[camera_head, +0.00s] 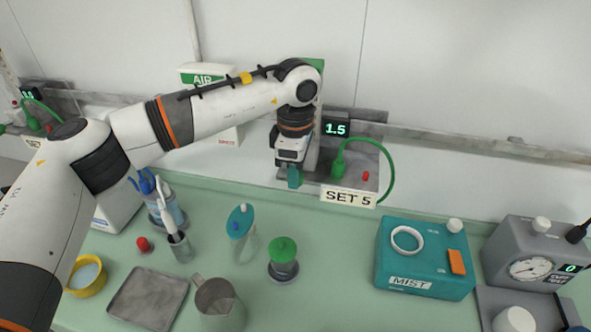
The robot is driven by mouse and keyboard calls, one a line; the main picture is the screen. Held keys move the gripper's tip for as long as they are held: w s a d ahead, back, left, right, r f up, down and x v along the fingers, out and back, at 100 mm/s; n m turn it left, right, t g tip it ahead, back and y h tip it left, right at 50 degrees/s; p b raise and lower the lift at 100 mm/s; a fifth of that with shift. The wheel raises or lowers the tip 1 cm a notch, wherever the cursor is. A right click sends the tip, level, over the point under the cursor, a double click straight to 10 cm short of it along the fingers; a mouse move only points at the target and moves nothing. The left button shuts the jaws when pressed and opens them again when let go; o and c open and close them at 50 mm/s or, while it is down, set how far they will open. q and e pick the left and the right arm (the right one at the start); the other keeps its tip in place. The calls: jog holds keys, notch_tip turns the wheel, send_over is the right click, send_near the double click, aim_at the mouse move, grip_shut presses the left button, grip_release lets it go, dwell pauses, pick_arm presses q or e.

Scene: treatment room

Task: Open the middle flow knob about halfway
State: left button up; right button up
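My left gripper (292,165) points down at the wall unit with the "SET 5" label (348,197). A small teal-green piece (295,178) shows at its fingertips; I cannot tell whether it is a knob or part of the gripper. No flow knob can be made out clearly, as my wrist and gripper cover the unit's left part. The unit's dark display (336,128) reads 1.5. A green fitting (338,168) with a green hose (391,172) is on its right, beside a small red part (366,176). My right gripper is not in view.
Another unit with a display (28,95) is at the far left. The green counter below holds a grey tray (150,298), a metal jug (218,303), a green-lidded jar (283,252), a teal MIST box (425,260) and a grey gauge box (530,250). A metal rail (470,140) runs along the wall.

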pick_arm(q)
jog(key=c, duration=0.4)
jog(key=shift+f+h+b, duration=0.3)
jog(key=shift+b, duration=0.4)
jog(key=h+b, duration=0.2)
jog(key=b, duration=0.1)
jog(key=g+h+b, duration=0.1)
jog(key=b, duration=0.2)
jog(key=shift+w+a+f+h, duration=0.1)
jog(key=shift+a+f+h, duration=0.1)
jog(key=shift+a+h, duration=0.2)
jog(key=shift+a+r+h+b, duration=0.1)
jog(key=shift+h+b, duration=1.1)
jog(key=shift+b, duration=0.2)
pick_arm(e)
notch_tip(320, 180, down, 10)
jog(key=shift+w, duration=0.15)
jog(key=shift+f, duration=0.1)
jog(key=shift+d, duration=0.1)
pick_arm(q)
jog(key=o, duration=0.7)
jog(key=shift+o, duration=0.7)
jog(key=shift+r, duration=0.2)
